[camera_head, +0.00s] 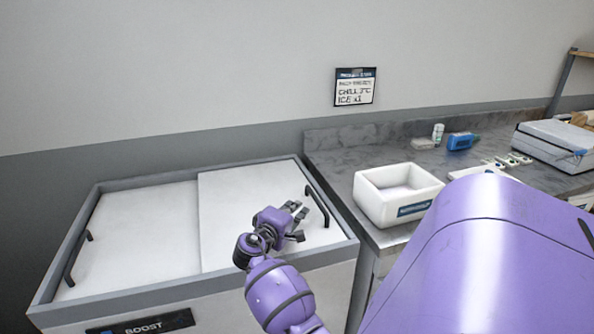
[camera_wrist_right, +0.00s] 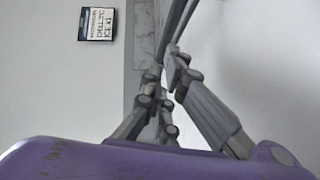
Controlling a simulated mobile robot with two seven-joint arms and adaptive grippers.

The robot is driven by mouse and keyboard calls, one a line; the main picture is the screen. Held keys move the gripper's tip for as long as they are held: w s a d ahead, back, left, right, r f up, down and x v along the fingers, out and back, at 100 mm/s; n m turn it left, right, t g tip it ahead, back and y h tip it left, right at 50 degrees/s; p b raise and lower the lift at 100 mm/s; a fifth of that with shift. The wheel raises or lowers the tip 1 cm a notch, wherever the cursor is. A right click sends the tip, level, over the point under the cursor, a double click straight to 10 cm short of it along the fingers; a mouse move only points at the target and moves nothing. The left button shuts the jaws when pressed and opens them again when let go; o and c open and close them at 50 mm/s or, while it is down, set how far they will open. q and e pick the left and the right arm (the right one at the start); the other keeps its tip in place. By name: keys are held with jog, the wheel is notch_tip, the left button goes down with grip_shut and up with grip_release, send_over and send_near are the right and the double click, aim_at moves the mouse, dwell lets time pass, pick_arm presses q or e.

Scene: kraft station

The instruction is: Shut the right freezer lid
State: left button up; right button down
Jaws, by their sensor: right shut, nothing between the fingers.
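The chest freezer (camera_head: 230,290) stands at the lower left with two white lids side by side. The right freezer lid (camera_head: 235,195) spans the right half of the top and reaches close to the right rim; I see no open gap there. Its dark bar handle (camera_head: 318,206) is at its right end. The left lid (camera_head: 140,225) has a similar handle at its left end. My right gripper (camera_head: 300,217) is over the right lid, just left of its handle, shut and empty. In the wrist view its fingers (camera_wrist_right: 174,58) come together. My left gripper is not in view.
A grey counter (camera_head: 340,155) adjoins the freezer's right side. A white open bin (camera_head: 372,205) stands at its near left corner, close to the right handle. A blue device (camera_head: 462,141) and small containers lie farther back. A sign (camera_head: 354,87) hangs on the wall.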

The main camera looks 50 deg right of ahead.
jog(key=v, duration=0.4)
jog(key=shift+w+f, duration=0.2)
jog(key=shift+w, duration=0.15)
jog(key=b+v, duration=0.1)
jog(key=v, duration=0.4)
jog(key=shift+s+a+r, duration=0.1)
jog(key=shift+s+a, duration=0.1)
jog(key=shift+a+r, duration=0.15)
jog(key=shift+a, duration=0.3)
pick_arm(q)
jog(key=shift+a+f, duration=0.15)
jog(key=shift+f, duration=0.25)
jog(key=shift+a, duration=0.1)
